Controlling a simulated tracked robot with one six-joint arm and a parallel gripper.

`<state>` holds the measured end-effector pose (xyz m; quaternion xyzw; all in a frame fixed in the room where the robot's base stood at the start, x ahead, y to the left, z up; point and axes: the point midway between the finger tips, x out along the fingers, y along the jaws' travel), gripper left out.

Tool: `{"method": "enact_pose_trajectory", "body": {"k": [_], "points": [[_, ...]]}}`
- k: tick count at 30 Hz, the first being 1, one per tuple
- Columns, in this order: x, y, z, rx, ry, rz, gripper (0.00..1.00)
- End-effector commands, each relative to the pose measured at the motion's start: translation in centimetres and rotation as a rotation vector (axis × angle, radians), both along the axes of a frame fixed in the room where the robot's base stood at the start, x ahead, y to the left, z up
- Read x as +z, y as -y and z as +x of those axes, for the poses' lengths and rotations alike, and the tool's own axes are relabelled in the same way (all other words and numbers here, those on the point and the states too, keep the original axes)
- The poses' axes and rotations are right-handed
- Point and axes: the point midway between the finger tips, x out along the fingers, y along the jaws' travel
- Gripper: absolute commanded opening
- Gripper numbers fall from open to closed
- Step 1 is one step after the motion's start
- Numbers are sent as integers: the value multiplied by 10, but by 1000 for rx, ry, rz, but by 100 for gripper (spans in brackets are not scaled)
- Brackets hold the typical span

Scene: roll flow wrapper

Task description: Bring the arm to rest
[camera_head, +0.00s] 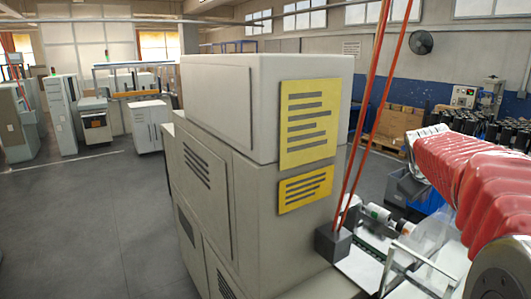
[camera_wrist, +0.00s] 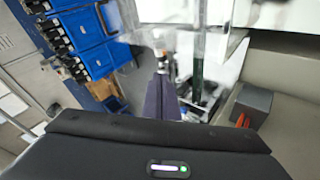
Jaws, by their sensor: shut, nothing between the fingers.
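My arm, in a red ribbed sleeve (camera_head: 470,175), reaches in from the right edge of the head view. Its gripper end cannot be made out there. In the wrist view my gripper (camera_wrist: 161,84) shows as two dark fingers pressed together, with nothing between them. It points out past my dark wrist housing, over a blurred part of the machine. The fingers look clear of the machine, but the gap cannot be judged.
A large grey cabinet (camera_head: 225,170) with yellow labels (camera_head: 310,122) fills the middle of the head view. Red poles rise from a dark block (camera_head: 332,243) beside a conveyor. Blue crates (camera_wrist: 93,55) lie at the wrist view's upper left. Open floor (camera_head: 90,220) is at left.

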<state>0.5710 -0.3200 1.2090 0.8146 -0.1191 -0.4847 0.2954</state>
Motion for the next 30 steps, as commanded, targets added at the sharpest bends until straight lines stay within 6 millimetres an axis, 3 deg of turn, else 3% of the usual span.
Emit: {"method": "enact_pose_trajectory", "body": {"k": [3,15,30], "points": [[0,-42,-18,-1,19,58,0],[-22,-164,-95,-25,50,269,0],[-83,-279,-214,-68,29,524,0]]}}
